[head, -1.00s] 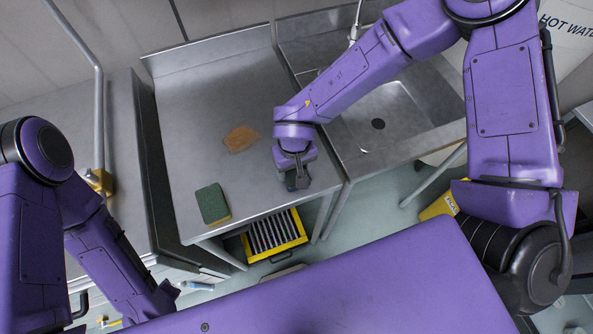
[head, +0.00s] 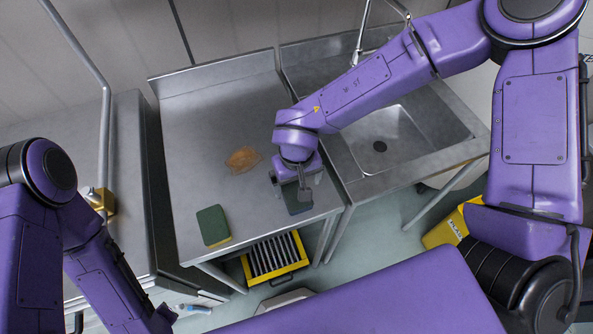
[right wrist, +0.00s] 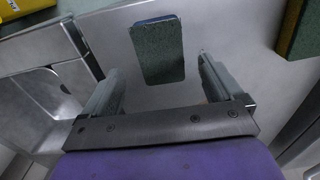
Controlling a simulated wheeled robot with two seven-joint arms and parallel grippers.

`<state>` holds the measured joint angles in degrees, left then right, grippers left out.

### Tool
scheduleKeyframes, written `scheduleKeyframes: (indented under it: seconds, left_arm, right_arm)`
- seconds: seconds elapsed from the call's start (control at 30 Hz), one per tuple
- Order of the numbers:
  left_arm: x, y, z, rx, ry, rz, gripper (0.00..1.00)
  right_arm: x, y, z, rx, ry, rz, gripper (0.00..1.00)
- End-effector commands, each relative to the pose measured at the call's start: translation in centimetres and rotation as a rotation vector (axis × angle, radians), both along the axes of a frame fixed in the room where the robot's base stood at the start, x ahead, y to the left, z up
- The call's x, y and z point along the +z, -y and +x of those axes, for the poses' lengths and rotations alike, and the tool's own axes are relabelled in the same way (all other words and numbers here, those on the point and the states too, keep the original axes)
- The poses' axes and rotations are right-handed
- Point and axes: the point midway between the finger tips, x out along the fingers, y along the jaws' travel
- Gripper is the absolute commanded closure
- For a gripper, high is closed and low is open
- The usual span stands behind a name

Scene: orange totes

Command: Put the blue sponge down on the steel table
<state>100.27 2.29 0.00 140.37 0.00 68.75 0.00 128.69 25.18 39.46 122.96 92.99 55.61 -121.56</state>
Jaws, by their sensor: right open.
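The blue sponge (head: 296,206) lies on the steel table (head: 190,130) near its front right corner, partly hidden by my right gripper in the head view. In the right wrist view the blue sponge (right wrist: 158,55) shows a dark green top and a blue edge, flat on the steel. My right gripper (head: 291,195) is above it, jaws open. In the right wrist view its fingers stand apart, left and right of the sponge's near end, with gaps to both sides. My left arm shows at the left, but its gripper is not visible.
A green and yellow sponge (head: 213,226) lies at the table's front left. A brown stained patch (head: 243,158) lies on the table's middle. A sink (head: 390,140) adjoins on the right. A yellow crate (head: 275,260) stands below the front edge.

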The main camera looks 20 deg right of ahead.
Motion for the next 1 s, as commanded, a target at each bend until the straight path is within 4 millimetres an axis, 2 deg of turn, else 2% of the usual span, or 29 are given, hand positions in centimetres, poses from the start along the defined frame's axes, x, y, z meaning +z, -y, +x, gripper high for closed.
scheduleKeyframes:
  seconds: [0.1,0.3,0.47,1.0]
  left_arm:
    - [-0.2,0.0,0.0,0.000,0.000,0.000,1.00]
    - [-0.3,0.0,0.0,0.000,0.000,0.000,1.00]
    - [-0.3,0.0,0.0,0.000,0.000,0.000,1.00]
    - [-0.3,0.0,0.0,0.000,0.000,0.000,1.00]
  right_arm:
    - [3.1,0.0,0.0,-0.002,0.004,0.002,0.07]
    - [6.4,0.0,0.0,-0.001,0.002,0.001,0.07]
    - [7.1,0.0,-0.1,0.001,-0.001,-0.001,0.07]
    - [7.0,0.0,-0.1,0.000,-0.001,-0.001,0.07]
